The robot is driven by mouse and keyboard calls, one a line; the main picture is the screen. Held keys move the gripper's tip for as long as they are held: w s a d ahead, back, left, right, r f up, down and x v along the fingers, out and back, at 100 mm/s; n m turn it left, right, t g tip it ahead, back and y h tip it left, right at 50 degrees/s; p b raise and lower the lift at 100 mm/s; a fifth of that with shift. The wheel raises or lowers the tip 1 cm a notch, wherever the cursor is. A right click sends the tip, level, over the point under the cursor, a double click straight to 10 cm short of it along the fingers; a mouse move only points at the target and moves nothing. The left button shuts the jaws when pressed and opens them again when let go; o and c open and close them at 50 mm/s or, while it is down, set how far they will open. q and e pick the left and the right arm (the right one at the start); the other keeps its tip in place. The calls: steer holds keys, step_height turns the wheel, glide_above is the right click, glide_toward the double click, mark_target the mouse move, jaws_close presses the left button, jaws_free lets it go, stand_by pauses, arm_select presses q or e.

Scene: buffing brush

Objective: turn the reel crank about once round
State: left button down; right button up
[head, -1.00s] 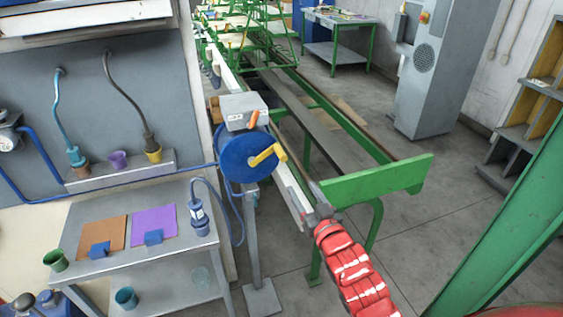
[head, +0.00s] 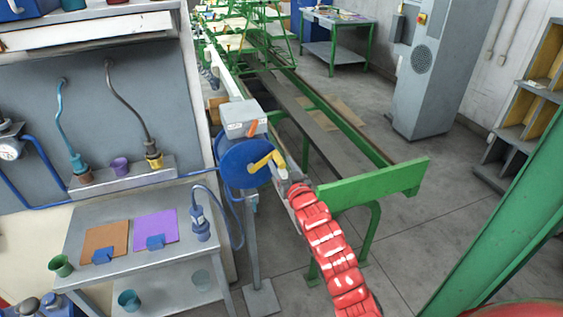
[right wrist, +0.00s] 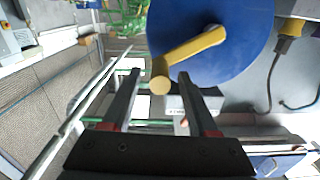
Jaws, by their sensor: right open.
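The blue reel (head: 238,168) stands on a grey post beside the workbench, with a grey box on top. Its yellow crank (head: 263,161) points right, its handle end close to my right gripper (head: 283,173). In the right wrist view, the blue reel (right wrist: 240,75) fills the upper right. The yellow crank (right wrist: 195,46) slants down to its round handle end (right wrist: 161,85), which shows between the open fingertips of my right gripper (right wrist: 159,75). The fingers do not appear closed on it. My left gripper is not in view.
A green frame (head: 375,185) runs behind my right arm. A blue hose hangs beside the reel post. Open floor lies right of the frame.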

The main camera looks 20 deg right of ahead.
steer(key=shift+w, duration=0.25)
jaws_close()
stand_by(1.4)
